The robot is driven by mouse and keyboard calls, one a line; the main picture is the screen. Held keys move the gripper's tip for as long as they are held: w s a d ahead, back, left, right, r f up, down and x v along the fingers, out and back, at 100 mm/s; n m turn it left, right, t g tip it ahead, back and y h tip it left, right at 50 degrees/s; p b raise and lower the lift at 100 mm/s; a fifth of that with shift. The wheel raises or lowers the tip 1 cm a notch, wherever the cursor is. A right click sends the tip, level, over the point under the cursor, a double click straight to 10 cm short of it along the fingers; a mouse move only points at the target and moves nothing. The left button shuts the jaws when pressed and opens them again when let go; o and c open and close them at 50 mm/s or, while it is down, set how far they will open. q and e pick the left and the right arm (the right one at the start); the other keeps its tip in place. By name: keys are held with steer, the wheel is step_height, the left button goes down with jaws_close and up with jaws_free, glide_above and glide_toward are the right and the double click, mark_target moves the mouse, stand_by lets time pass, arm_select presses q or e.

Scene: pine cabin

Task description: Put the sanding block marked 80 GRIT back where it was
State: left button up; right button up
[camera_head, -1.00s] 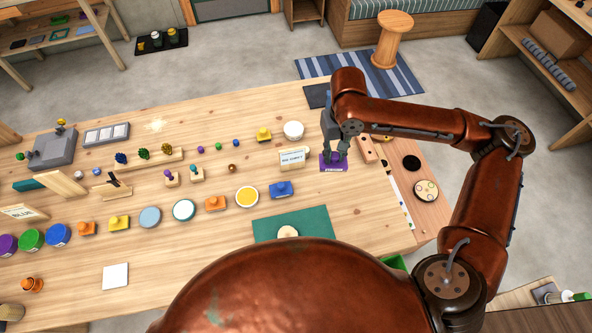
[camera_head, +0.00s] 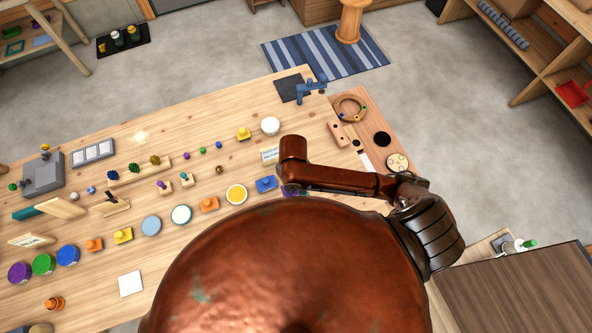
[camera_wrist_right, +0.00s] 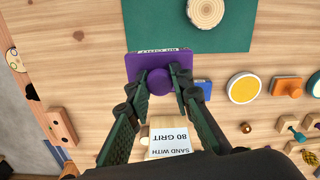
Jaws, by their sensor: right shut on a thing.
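The purple sanding block (camera_wrist_right: 149,64) with a round purple knob is in the right wrist view. A pale label on its edge is upside down and only partly legible. My right gripper (camera_wrist_right: 165,88) is shut on the knob, one finger on each side. The block overlaps the edge of the green mat (camera_wrist_right: 226,32); I cannot tell how high it is above the table. In the head view my arm hides the gripper, and only a bit of purple (camera_head: 290,190) shows below the arm. My left gripper is out of view.
A card (camera_wrist_right: 169,141) reading "SAND WITH 80 GRIT" stands behind the gripper. A round wood slice (camera_wrist_right: 205,11) lies on the mat. A blue block (camera_head: 265,184) and a yellow-topped tin (camera_head: 236,194) are nearby. A wooden board (camera_head: 375,128) lies at the table's right end.

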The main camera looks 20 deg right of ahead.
steer(key=shift+s+a+p, duration=0.1)
steer(key=shift+s+p, duration=0.25)
steer(key=shift+s, duration=0.4)
steer(key=w+d+f, duration=0.2)
steer(key=w+f, duration=0.1)
steer(key=w, duration=0.1)
steer(key=w+d+f, duration=0.2)
steer(key=w+f, duration=0.1)
steer(key=w, duration=0.1)
steer(key=w+d+f+p, duration=0.1)
steer(key=w+f, duration=0.2)
steer(key=w, duration=0.1)
steer(key=shift+w+d+f, duration=0.1)
steer(key=shift+d+f, duration=0.3)
steer(key=shift+w+f, duration=0.15)
steer(key=shift+f, duration=1.6)
steer(key=shift+f, duration=0.15)
steer(key=o, duration=1)
